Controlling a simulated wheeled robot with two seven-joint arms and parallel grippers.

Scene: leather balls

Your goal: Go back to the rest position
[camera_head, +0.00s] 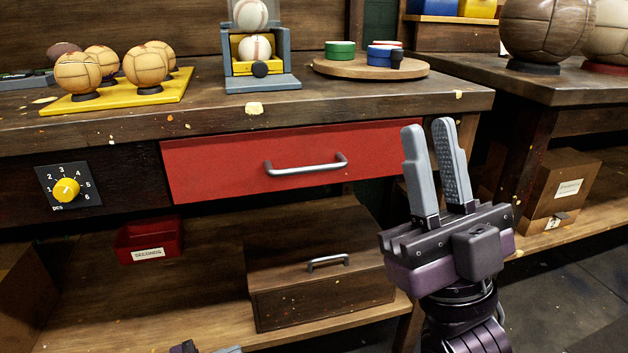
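My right gripper (428,127) stands in front of the bench near the right end of the red drawer, fingers pointing up. Its two grey fingers are apart, with nothing between them. Only a small tip of my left gripper (205,349) shows at the bottom edge; the rest is out of the picture, so its opening cannot be told.
The red drawer (230,165) with its metal handle looks shut. On the bench (210,113) are a yellow tray (118,101) with several tan balls, a grey ball stand (284,83) and a round board (340,70). A chest (320,291) sits on the lower shelf.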

